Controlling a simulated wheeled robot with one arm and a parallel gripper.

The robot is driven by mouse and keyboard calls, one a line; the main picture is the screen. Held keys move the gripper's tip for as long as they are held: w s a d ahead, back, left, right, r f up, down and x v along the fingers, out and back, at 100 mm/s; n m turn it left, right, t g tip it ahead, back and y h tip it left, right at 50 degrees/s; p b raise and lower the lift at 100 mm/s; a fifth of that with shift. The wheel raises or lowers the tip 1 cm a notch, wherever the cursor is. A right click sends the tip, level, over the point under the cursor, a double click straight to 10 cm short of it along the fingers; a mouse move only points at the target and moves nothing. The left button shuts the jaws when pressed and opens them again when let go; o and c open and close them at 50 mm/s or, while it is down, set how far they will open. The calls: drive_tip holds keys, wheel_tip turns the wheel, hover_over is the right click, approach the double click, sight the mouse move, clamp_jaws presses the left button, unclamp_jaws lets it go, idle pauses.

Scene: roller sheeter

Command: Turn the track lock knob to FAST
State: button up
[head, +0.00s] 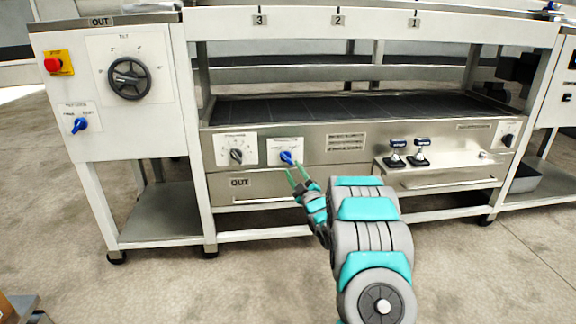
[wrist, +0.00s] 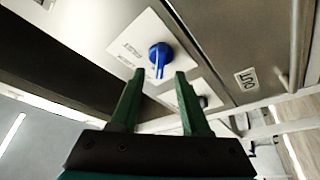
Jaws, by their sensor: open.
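A blue knob on a white label plate (head: 275,151) sits on the steel front panel; the knob (head: 288,157) also shows in the wrist view (wrist: 160,52). Another blue knob (head: 80,125) is on the white panel at the left. My gripper (head: 298,173) is open and empty, with green fingers pointing at the front-panel knob. In the wrist view the fingertips (wrist: 158,74) are apart, with the knob just beyond and between them; contact is not visible.
A black knob (head: 236,156) is left of the front blue knob. A large black handwheel (head: 129,78) and red button (head: 53,64) are on the left panel. Open floor lies in front.

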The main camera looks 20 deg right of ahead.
sight(288, 161)
drive_tip(key=shift+x, duration=2.2)
drive_tip(key=shift+c, duration=0.3)
clamp_jaws()
